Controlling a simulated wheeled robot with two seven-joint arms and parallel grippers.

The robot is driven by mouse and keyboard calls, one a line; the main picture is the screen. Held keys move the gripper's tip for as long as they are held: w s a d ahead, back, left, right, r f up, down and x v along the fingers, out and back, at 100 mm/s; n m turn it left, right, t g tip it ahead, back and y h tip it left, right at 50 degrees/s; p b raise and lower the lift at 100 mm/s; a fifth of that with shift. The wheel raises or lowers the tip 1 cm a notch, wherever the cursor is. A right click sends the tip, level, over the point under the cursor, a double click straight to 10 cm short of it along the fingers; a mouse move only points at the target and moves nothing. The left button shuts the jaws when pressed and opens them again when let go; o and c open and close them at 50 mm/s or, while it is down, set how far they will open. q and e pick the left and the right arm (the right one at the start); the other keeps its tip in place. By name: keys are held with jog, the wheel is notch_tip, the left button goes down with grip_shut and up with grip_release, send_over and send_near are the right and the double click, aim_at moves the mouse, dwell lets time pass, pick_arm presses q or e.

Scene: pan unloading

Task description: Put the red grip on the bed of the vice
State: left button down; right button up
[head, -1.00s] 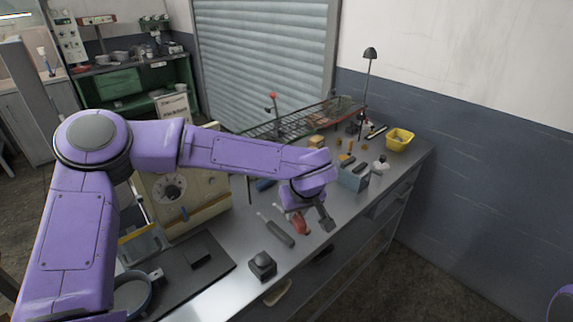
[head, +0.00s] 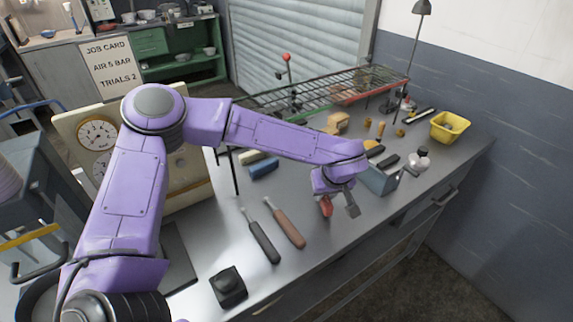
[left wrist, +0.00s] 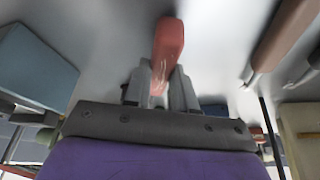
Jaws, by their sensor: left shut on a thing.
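My left gripper (head: 336,200) is over the middle of the bench. It is shut on the red grip (head: 325,206), which hangs below the jaws. In the left wrist view the red grip (left wrist: 168,42) sticks out from between the two fingers (left wrist: 161,78). Its held end is partly hidden by them. I cannot make out for sure which thing is the vice; a blue-grey block (head: 377,181) stands just right of the gripper and also shows in the left wrist view (left wrist: 36,62). My right gripper is not in view.
A brown-handled tool (head: 286,226) and a black-handled tool (head: 264,242) lie left of the gripper. A black block (head: 228,287) sits near the front edge. A wire rack (head: 330,90) and a yellow bin (head: 449,126) stand farther back. Bare bench lies in front of the gripper.

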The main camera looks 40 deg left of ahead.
pick_arm(q)
jog(key=a+p, duration=0.1)
jog(key=a, duration=0.1)
jog(key=w+a+r+p, duration=0.1)
jog(key=a, duration=0.2)
jog(key=w+a, duration=0.1)
jog(key=a, duration=0.2)
jog(key=shift+a+r+p, duration=0.1)
jog(key=shift+r+p, duration=0.05)
jog(key=shift+p, duration=0.25)
jog(key=w+a, duration=0.1)
jog(key=a, duration=0.1)
jog(key=w+a+p, duration=0.1)
jog(key=a, duration=0.1)
jog(key=w+a+p, duration=0.1)
jog(key=a, duration=0.1)
jog(key=shift+w+a, duration=0.2)
jog(key=shift+a, duration=0.1)
jog(key=shift+a+f+p, duration=0.2)
jog(key=shift+f+p, duration=0.3)
jog(key=shift+f, duration=0.2)
jog(key=shift+w+a+f, duration=0.1)
jog(key=shift+f, duration=0.35)
jog(key=shift+f, duration=0.1)
jog(key=c, duration=0.9)
grip_release()
jog(key=shift+c, duration=0.2)
